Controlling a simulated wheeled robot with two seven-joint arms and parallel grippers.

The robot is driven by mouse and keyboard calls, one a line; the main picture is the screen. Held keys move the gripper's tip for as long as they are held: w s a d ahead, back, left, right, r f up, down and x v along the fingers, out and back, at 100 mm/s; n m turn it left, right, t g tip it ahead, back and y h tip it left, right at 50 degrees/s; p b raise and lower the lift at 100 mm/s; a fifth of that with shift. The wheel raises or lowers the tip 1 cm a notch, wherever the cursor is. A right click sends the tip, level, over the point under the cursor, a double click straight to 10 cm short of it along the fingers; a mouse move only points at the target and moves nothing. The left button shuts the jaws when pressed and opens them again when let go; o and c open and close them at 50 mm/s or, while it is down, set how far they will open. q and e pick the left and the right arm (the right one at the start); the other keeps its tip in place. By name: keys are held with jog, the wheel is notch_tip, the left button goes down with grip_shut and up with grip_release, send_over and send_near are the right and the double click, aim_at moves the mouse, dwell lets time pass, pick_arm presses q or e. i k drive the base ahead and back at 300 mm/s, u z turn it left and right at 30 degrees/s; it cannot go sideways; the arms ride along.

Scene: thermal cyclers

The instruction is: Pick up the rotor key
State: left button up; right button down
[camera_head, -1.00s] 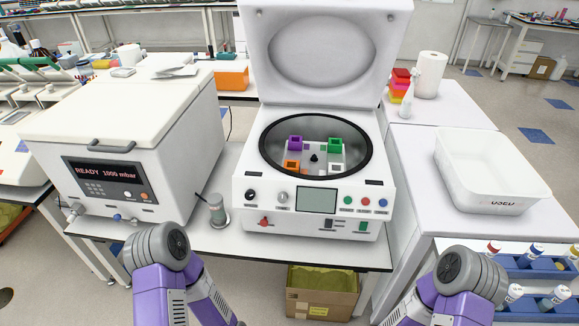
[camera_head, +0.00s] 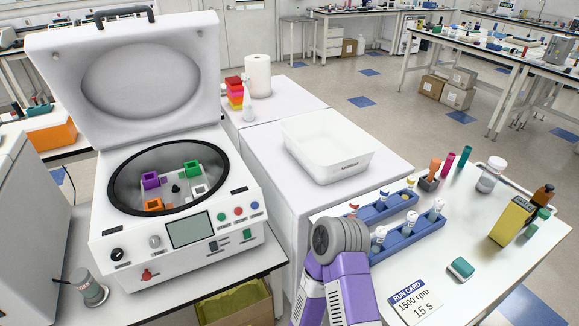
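No piece is plainly recognisable as the rotor key. A grey cup-like holder (camera_head: 91,289) with a thin dark rod (camera_head: 64,282) sticking out to the left stands on the bench at the lower left; the rod may be the key, but I cannot tell. The centrifuge (camera_head: 170,185) has its lid raised. Neither gripper shows; only a purple and grey part of my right arm is visible at the bottom centre.
A white tub (camera_head: 328,150) sits on the side bench. On the right bench are blue tube racks (camera_head: 408,236), a run card (camera_head: 414,300), a yellow box (camera_head: 512,220), a teal block (camera_head: 461,268) and bottles. The bench front beside the run card is fairly clear.

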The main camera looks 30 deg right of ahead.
aim_at(435, 163)
jog(key=z, duration=4.3)
jog(key=i, duration=1.8)
jog(key=u, duration=1.6)
jog(key=i, duration=0.9)
